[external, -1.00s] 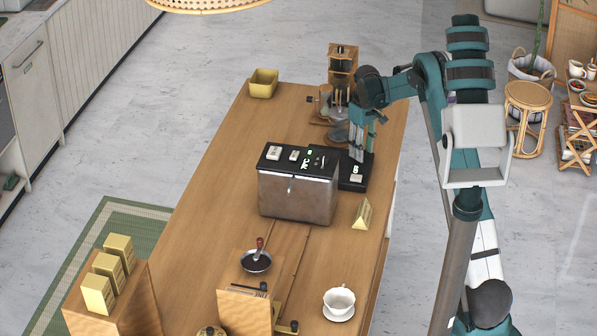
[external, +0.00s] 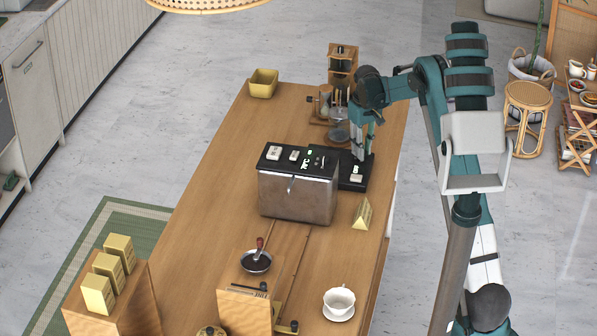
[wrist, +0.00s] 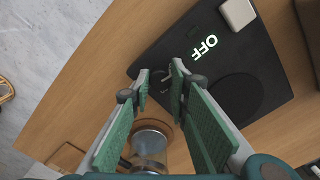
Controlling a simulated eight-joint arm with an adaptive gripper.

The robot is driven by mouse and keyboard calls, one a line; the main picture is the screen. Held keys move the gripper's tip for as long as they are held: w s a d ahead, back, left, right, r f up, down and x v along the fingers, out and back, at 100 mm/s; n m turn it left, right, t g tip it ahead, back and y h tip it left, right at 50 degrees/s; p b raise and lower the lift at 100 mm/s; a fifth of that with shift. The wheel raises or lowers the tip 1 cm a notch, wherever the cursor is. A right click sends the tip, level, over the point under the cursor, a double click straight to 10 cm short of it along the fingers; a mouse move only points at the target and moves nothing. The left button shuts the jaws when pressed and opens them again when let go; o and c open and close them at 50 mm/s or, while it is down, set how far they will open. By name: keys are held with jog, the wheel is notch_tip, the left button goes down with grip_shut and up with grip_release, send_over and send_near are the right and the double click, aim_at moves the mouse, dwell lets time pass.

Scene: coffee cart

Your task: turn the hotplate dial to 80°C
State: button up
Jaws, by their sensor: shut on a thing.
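The hotplate is a flat black unit with a round dark heating plate (wrist: 237,98). Its lit display (wrist: 204,47) reads OFF, upside down in the wrist view. In the external view the hotplate (external: 346,184) sits right of the large metal-fronted machine. My gripper (wrist: 160,82) is down at the hotplate's edge, its green-padded fingers on either side of the small dark dial (wrist: 166,76). It is shut on the dial, which the fingertips partly hide. In the external view my gripper (external: 360,150) hangs over the hotplate's far end.
The metal-fronted machine (external: 296,195) stands close on the left. A glass brewer (external: 338,130) and a wooden stand (external: 342,62) are just behind. A yellow folded card (external: 362,214) stands in front. A white cup (external: 339,299) is at the near end.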

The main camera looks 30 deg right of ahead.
jog(key=m+b, duration=0.3)
jog(key=m, duration=0.2)
jog(key=shift+f, duration=0.1)
jog(key=shift+m+b, duration=0.9)
jog(key=shift+m, duration=1.5)
jog(key=o, duration=0.9)
jog(key=shift+r, duration=0.25)
jog(key=shift+r, duration=5.9)
jog(key=shift+a+r, duration=0.1)
